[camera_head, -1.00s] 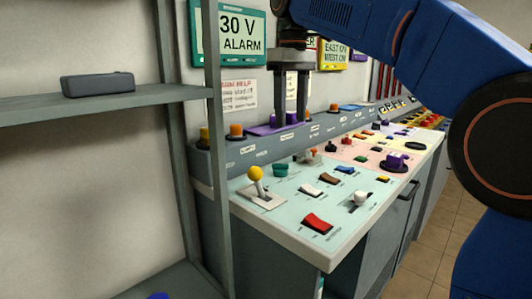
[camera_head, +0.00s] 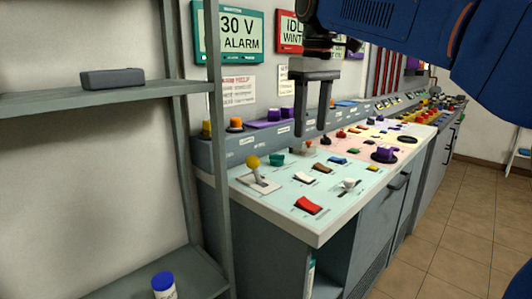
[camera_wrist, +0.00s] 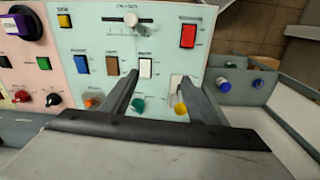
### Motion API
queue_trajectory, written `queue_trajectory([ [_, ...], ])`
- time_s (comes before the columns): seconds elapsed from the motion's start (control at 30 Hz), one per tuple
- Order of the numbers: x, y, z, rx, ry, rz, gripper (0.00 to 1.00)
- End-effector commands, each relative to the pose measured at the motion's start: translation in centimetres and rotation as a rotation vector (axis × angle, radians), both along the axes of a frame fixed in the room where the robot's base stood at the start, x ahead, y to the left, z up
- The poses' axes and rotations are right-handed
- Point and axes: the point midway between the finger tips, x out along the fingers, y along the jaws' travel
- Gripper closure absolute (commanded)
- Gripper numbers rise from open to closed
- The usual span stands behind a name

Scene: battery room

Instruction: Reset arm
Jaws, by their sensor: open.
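My gripper (camera_head: 311,136) hangs from my blue arm above the back part of the control desk (camera_head: 268,212), with its two dark fingers pointing down. The fingers are apart and nothing is between them. In the wrist view my gripper (camera_wrist: 158,90) is also open, its fingers spread over the pale green panel (camera_wrist: 90,38). A green knob (camera_wrist: 138,105) shows between the fingers, and a yellow-topped lever (camera_wrist: 181,108) shows beside one finger. In the head view the yellow-topped lever (camera_head: 253,163) stands at the desk's left, apart from my gripper.
A grey shelf rack (camera_head: 100,95) stands at the left, holding a dark box (camera_head: 112,79) and a blue-capped jar (camera_head: 164,286). Red rocker switches (camera_head: 308,205), purple buttons and signs crowd the desk and wall. Open tiled floor (camera_head: 455,215) lies at the right.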

Motion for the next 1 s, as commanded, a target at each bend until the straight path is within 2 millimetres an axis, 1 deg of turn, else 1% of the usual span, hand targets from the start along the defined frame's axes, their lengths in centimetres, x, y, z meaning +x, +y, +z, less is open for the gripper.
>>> queue_trajectory([
  [0.17, -2.1, -2.7, -1.9, 0.013, -0.031, -0.068, 0.45],
  [0.27, -3.9, -4.8, -3.6, 0.025, -0.057, -0.124, 0.45],
  [0.47, -7.9, -8.7, -8.2, 0.050, -0.116, -0.244, 0.45],
  [0.6, -10.9, -11.1, -11.9, 0.067, -0.156, -0.326, 0.45],
  [0.77, -14.6, -13.5, -16.7, 0.086, -0.202, -0.420, 0.45],
  [1.0, -20.2, -16.4, -24.7, 0.115, -0.274, -0.558, 0.45],
])
